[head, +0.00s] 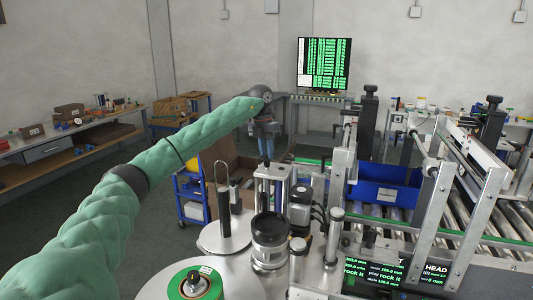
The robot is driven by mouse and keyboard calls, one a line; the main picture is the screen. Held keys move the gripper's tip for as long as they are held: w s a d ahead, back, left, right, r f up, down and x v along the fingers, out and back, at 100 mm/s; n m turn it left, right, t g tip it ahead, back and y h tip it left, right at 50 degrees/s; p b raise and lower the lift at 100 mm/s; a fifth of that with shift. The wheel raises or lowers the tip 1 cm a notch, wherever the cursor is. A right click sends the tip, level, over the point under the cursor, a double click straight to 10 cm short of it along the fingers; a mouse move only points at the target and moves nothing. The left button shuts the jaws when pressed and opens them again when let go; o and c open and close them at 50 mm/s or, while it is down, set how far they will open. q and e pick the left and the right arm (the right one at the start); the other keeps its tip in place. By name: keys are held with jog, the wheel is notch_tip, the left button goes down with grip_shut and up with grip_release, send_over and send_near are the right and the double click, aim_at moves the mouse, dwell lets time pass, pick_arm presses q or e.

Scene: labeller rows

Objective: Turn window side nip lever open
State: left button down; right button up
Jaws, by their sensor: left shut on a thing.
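My left arm reaches in from the left in a green padded sleeve. Its gripper (267,152) points down at the far side of the labeller, just behind the upright metal block (272,188). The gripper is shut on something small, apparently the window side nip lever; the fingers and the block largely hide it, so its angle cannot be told. The labeller (215,278) fills the lower middle, with a round plate (225,236), a dark-banded roller (269,232) and a green-labelled reel (196,284). My right gripper is not in view.
A conveyor with metal rollers (478,212) and a blue bin (385,194) stand to the right. A display (390,274) sits at the front. A workbench (95,145) and a blue cart (190,187) are at the left. Open floor lies between bench and labeller.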

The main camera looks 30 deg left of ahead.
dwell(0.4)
pick_arm(q)
jog(key=c, duration=1.3)
grip_release()
jog(key=shift+r, duration=0.15)
jog(key=shift+r+b, duration=0.3)
notch_tip(320, 180, up, 7)
jog(key=a+b, duration=0.1)
jog(key=b, duration=0.1)
jog(key=shift+f, duration=0.15)
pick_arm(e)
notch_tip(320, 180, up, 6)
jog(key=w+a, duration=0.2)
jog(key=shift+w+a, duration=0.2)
pick_arm(q)
jog(key=shift+w, duration=0.1)
